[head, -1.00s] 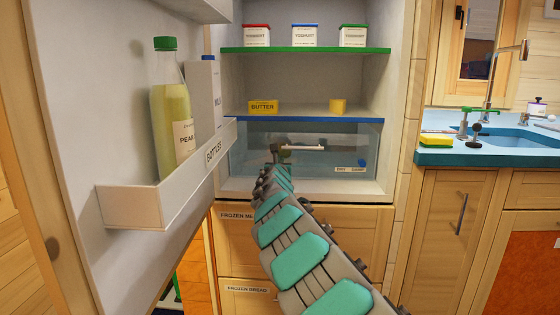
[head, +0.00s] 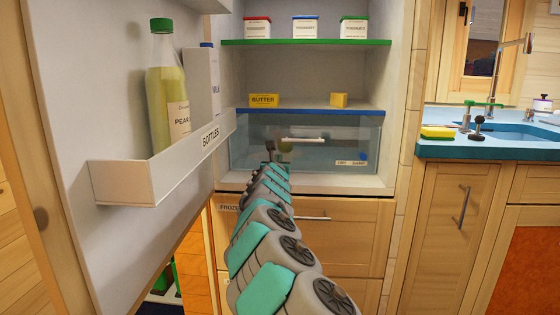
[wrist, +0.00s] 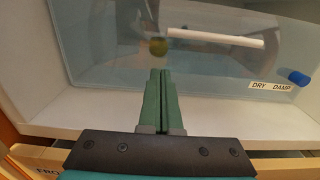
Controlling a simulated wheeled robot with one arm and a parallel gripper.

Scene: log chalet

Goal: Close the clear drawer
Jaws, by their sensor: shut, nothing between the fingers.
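The clear drawer (head: 335,157) is at the bottom of the open fridge, under the blue-edged shelf. It has a white bar handle (head: 303,140) and a "DRY DAMP" label with a blue slider at its lower right; in the wrist view the drawer front (wrist: 120,80) fills the upper part, with the handle (wrist: 215,38) beyond the fingertips. My gripper (head: 270,150) is shut and empty, in front of the drawer left of the handle. In the wrist view its green fingers (wrist: 161,75) point at the drawer front; I cannot tell whether they touch.
The open fridge door at left carries a bottle rack (head: 150,178) with a green-capped bottle (head: 168,90) and a milk carton (head: 203,85). Butter (head: 264,100) and yoghurts stand on shelves above. Wooden freezer drawers (head: 345,225) lie below; a blue counter (head: 450,148) is at right.

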